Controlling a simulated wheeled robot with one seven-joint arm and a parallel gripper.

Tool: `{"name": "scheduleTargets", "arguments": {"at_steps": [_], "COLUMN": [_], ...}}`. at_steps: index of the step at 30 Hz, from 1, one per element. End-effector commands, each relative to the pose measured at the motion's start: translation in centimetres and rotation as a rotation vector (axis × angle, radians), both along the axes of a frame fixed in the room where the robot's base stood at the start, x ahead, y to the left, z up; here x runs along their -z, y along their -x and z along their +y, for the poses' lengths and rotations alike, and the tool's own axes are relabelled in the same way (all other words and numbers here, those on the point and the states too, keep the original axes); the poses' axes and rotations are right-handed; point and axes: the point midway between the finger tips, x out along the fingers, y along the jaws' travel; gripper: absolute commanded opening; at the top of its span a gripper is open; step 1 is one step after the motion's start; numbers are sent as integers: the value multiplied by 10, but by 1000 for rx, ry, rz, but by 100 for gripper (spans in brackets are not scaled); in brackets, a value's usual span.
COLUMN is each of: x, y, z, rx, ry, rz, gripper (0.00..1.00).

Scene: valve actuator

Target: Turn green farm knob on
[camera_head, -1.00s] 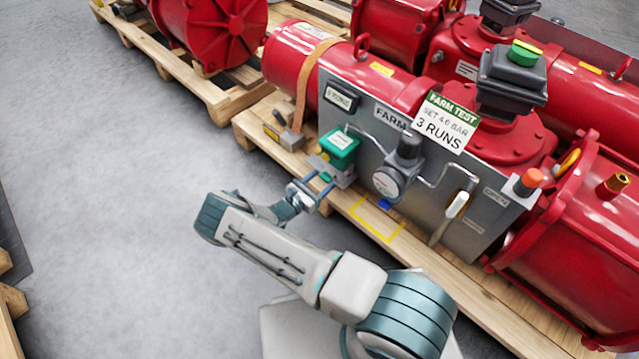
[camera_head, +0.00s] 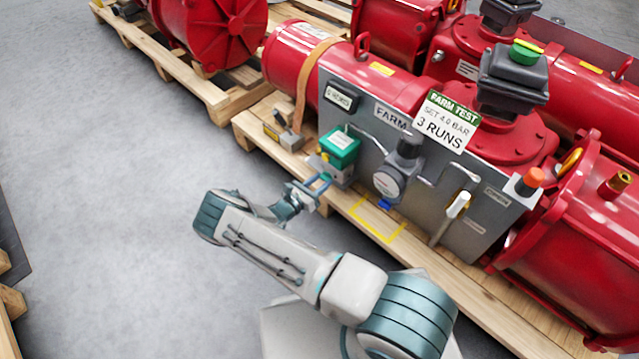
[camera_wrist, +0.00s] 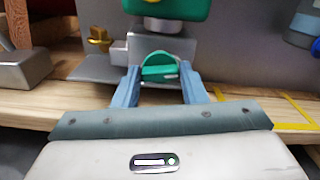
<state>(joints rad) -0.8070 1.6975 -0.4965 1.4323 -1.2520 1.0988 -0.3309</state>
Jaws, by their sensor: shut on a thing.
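The green knob (camera_wrist: 160,69) is in the middle of the wrist view, below a green-topped box (camera_wrist: 170,8) on the grey panel. My gripper (camera_wrist: 160,84) has its two blue fingers on either side of the knob and is shut on it. In the head view my gripper (camera_head: 322,186) reaches the valve block under the green box (camera_head: 340,147). The knob itself is mostly hidden there by the fingers.
The grey FARM panel (camera_head: 355,112) carries a gauge (camera_head: 388,182) and a white-handled lever (camera_head: 458,205) to the right. A brass fitting (camera_wrist: 98,38) is left of the knob. Red actuators (camera_head: 300,62) stand behind on the wooden pallet (camera_head: 262,128).

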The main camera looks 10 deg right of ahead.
Motion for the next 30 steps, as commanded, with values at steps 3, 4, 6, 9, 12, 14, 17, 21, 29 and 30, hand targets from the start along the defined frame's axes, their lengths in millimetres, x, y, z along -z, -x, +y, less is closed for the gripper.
{"name": "scheduleTargets", "arguments": {"at_steps": [3, 4, 6, 9, 12, 14, 17, 21, 29, 30], "x": [2, 2, 2, 2, 2, 2, 3, 3, 3, 4], "y": [1, 1, 1, 0, 0, 0, 0, 0, -1, -1], "z": [0, 0, 0, 0, 0, 1, 1, 1, 1, 1], "rx": [2, 2, 3, 3, 3, 2, 2, 3, 3, 3], "ry": [58, 73, 109, 163, 216, 248, 299, 372, 507, 526], "rz": [85, 109, 164, 244, 323, 371, 450, 561, 763, 792], "gripper": [15, 15, 15, 15, 15, 15, 15, 15, 15, 15]}}
